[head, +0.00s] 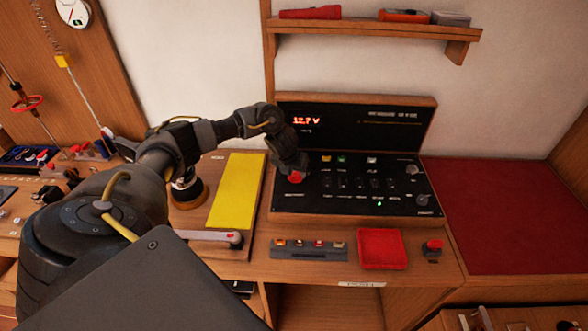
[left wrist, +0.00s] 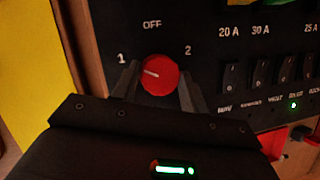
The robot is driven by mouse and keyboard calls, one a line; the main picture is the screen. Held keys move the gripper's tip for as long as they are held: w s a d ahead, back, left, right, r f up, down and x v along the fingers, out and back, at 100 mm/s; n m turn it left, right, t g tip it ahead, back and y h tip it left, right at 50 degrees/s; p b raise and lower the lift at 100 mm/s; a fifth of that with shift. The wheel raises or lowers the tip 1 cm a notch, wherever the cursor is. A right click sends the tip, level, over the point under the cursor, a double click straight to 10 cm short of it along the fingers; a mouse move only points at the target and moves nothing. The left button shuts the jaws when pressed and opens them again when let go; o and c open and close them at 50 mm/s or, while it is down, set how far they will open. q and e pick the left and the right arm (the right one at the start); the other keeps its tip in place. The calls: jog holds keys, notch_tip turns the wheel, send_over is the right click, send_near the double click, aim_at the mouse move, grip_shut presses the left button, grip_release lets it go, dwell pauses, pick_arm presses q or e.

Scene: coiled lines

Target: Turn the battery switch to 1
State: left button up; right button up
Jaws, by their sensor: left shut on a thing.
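The battery switch is a round red knob (left wrist: 160,74) on the black panel, with labels 1, OFF and 2 around it. Its short white mark points left and slightly up, towards the 1. In the head view the knob (head: 296,178) is at the panel's lower left, partly covered by my left gripper (head: 291,164). In the left wrist view my left gripper (left wrist: 160,82) has a finger on each side of the knob and is shut on it. My right gripper is not in view.
The black panel (head: 330,205) has several rocker switches right of the knob and a display (head: 306,121) reading 12.7 V. A yellow mat (head: 236,190) lies to its left. A red pad (head: 382,248) and a grey switch strip (head: 308,250) lie in front.

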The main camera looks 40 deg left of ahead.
pick_arm(q)
jog(key=shift+w, duration=0.1)
dwell(0.3)
jog(key=o, duration=1)
jog(key=v, duration=1.1)
